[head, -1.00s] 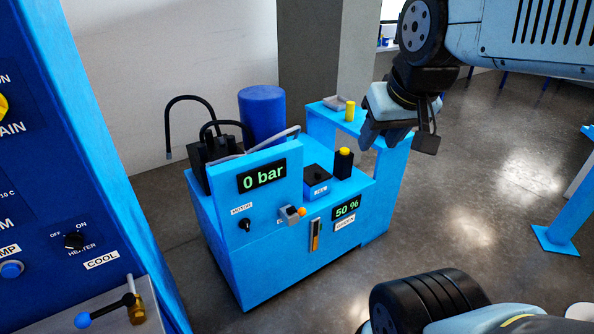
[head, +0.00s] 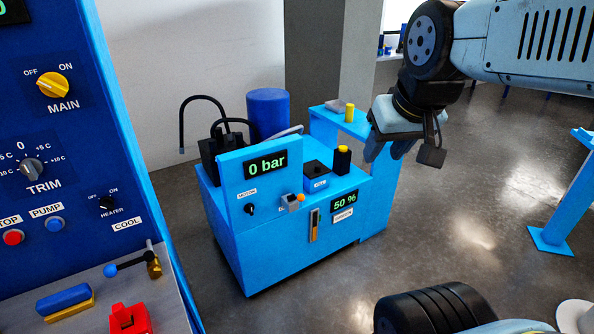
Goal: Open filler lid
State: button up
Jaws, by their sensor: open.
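The blue machine (head: 285,235) stands mid-floor with its top in view. I cannot tell for certain which of these is the filler lid; both sit down on the machine. My gripper (head: 387,151) is open and empty, in the air up and to the right of them in the picture, apart from both.
The front carries a "0 bar" display (head: 265,166), a "50 %" display (head: 344,201) and a motor knob (head: 250,208). A blue drum (head: 268,113) stands behind. A side shelf (head: 332,115) holds a yellow cylinder (head: 349,112). A control panel (head: 75,150) fills the left.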

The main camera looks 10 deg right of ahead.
aim_at(313, 169)
jog(key=k, duration=0.45)
jog(key=z, duration=0.15)
jog(key=i, duration=0.9)
jog(key=u, duration=0.2)
jog(key=k, duration=0.4)
jog(key=z, duration=0.6)
jog(key=i, duration=1.45)
jog(key=u, duration=0.7)
